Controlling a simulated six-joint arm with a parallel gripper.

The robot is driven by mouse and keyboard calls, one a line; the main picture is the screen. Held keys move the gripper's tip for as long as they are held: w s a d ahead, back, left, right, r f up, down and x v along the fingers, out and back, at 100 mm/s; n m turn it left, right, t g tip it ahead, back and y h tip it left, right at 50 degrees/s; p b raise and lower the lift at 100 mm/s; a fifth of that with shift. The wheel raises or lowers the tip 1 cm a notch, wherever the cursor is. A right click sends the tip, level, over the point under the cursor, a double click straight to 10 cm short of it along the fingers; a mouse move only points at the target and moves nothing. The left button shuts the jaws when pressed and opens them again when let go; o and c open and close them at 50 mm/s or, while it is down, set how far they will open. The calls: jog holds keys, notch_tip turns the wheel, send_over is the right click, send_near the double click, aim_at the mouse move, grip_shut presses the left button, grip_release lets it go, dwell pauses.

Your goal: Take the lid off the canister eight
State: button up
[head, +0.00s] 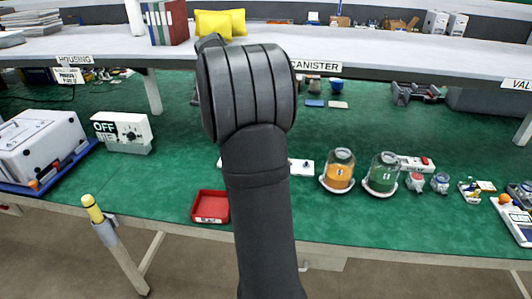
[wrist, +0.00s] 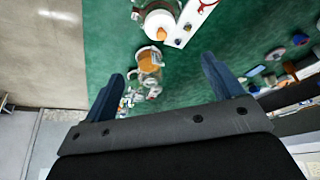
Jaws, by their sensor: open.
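Two glass canisters stand on the green bench, right of my arm in the head view. One holds orange contents (head: 338,176), the other green contents (head: 382,178). Each stands on a white round base, and their labels are too small to read, so I cannot tell which is canister eight. Whether a separate lid sits on either is unclear. In the wrist view my gripper (wrist: 163,69) is open, its two blue fingers apart with nothing held. A glass vessel with orange contents (wrist: 148,60) shows between and beyond the fingertips. In the head view my arm hides the gripper.
A red tray (head: 210,219) lies near the bench's front edge. Small red and blue jars (head: 440,183) stand right of the canisters. A switch box marked OFF (head: 123,132) is at left. A shelf (head: 400,75) with a CANISTER sign runs above the back.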

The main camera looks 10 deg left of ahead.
jog(key=x, duration=1.7)
jog(key=shift+w+d, duration=0.15)
jog(key=shift+w, duration=0.1)
jog(key=c, duration=1.1)
